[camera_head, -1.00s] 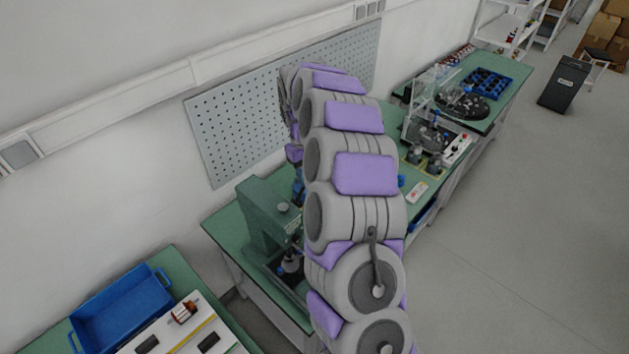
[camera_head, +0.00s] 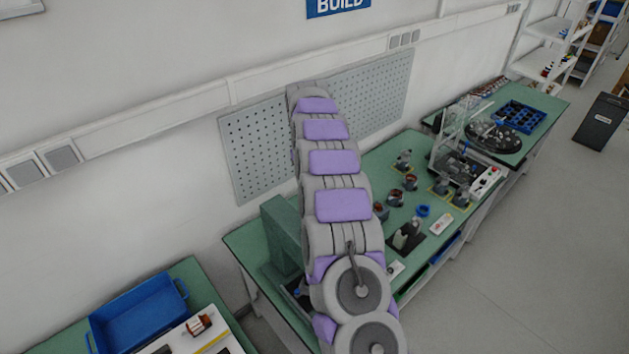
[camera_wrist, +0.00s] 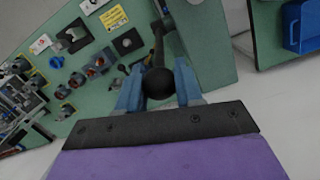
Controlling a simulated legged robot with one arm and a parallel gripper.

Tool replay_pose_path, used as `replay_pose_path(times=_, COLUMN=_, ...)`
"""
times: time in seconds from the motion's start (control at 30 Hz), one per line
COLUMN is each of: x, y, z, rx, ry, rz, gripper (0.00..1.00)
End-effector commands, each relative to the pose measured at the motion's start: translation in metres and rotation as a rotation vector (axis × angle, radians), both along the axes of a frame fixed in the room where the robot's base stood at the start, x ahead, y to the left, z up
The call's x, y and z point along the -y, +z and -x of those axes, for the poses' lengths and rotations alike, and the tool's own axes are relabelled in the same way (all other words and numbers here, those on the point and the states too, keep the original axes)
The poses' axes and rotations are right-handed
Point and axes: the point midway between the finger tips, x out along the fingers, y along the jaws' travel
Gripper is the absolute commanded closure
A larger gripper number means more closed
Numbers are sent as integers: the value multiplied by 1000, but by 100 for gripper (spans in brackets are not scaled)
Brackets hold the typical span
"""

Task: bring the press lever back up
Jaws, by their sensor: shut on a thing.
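The press (camera_head: 282,238) is a green block-shaped machine on the green bench. In the head view my arm covers much of it, and my gripper and the lever are hidden. In the wrist view the dark lever (camera_wrist: 158,48) ends in a round black knob (camera_wrist: 159,83). My gripper (camera_wrist: 159,88) has its blue fingers on both sides of the knob and is shut on it. The green press body (camera_wrist: 205,45) stands beside the lever, to its right in the wrist view.
The green bench (camera_head: 385,170) carries several small copper-wound parts and a blue ring (camera_head: 423,211). A clear-guarded machine (camera_head: 458,165) stands farther right. A blue bin (camera_head: 138,318) is on a separate table at lower left. A pegboard (camera_head: 255,150) is on the wall behind.

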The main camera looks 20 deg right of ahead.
Motion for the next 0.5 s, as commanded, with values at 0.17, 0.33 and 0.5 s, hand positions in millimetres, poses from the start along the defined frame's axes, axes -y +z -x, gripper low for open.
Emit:
replay_pose_path(times=0.17, x=-1, y=1, z=-4, rx=10, ry=1, rz=0, gripper=100)
replay_pose_path(times=0.33, x=-1, y=1, z=-5, rx=12, ry=3, rz=1, gripper=100)
replay_pose_path(times=0.5, x=-2, y=1, z=-4, rx=11, ry=2, rz=0, gripper=54)
